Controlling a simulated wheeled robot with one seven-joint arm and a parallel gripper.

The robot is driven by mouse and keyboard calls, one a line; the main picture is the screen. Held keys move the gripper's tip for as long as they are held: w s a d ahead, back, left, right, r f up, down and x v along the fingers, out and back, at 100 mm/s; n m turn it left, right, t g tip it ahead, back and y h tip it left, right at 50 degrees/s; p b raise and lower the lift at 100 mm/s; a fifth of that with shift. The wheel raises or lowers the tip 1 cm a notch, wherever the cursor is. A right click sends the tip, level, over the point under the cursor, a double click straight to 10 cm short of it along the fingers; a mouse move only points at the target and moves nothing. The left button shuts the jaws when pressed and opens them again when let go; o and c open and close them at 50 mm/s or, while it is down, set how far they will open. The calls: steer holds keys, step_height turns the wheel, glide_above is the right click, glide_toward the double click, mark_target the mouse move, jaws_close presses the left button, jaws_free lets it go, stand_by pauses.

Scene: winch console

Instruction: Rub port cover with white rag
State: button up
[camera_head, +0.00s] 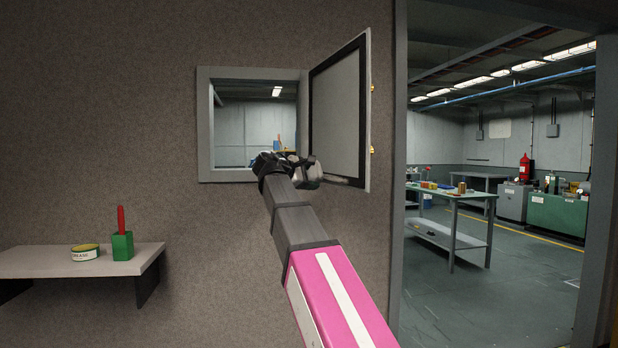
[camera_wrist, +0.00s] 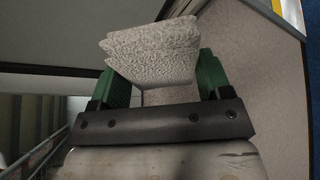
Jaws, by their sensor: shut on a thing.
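The port cover (camera_head: 338,110) is a hinged, framed grey pane that stands swung open to the right of the square port (camera_head: 203,130) in the wall. My gripper (camera_head: 314,172) is in front of the port, by the cover's lower left corner. In the wrist view, its green fingers are shut on the white rag (camera_wrist: 150,50), a thick, rough-textured folded cloth that sticks out past the fingertips. A grey, dark-edged panel, likely the cover, fills the upper left of the wrist view (camera_wrist: 70,30). I cannot tell whether the rag touches the cover.
A wall shelf (camera_head: 40,262) at lower left holds a round tin (camera_head: 86,254) and a green block with a red handle (camera_head: 122,243). A doorway to the right opens onto a workshop with a work table (camera_head: 445,197) and green cabinets (camera_head: 558,215).

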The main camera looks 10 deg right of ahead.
mark_target(316, 176)
steer(key=shift+w+d, duration=0.1)
steer(key=shift+d, duration=0.45)
steer(key=shift+s+d, duration=0.2)
steer(key=shift+s, duration=1.75)
steer(key=shift+s+d, duration=0.25)
steer(key=shift+s, duration=0.7)
steer(key=shift+s+d, duration=0.25)
steer(key=shift+s, duration=0.65)
steer(key=shift+s+d, duration=0.3)
steer(key=shift+s, duration=1.6)
steer(key=shift+s+d, duration=0.35)
steer(key=shift+s, duration=1.5)
steer(key=shift+s+d, duration=0.3)
steer(key=shift+s, duration=1.6)
steer(key=shift+w+a, duration=0.3)
steer(key=shift+w, duration=1.55)
steer(key=shift+w+a, duration=0.35)
steer(key=shift+w, duration=1.55)
steer(key=shift+w+a, duration=0.3)
steer(key=shift+w, duration=1.55)
steer(key=shift+w+a, duration=0.25)
steer(key=shift+w, duration=1.05)
steer(key=shift+w+a, duration=0.25)
steer(key=shift+w, duration=1)
steer(key=shift+w+a, duration=0.25)
steer(key=shift+w, duration=1.05)
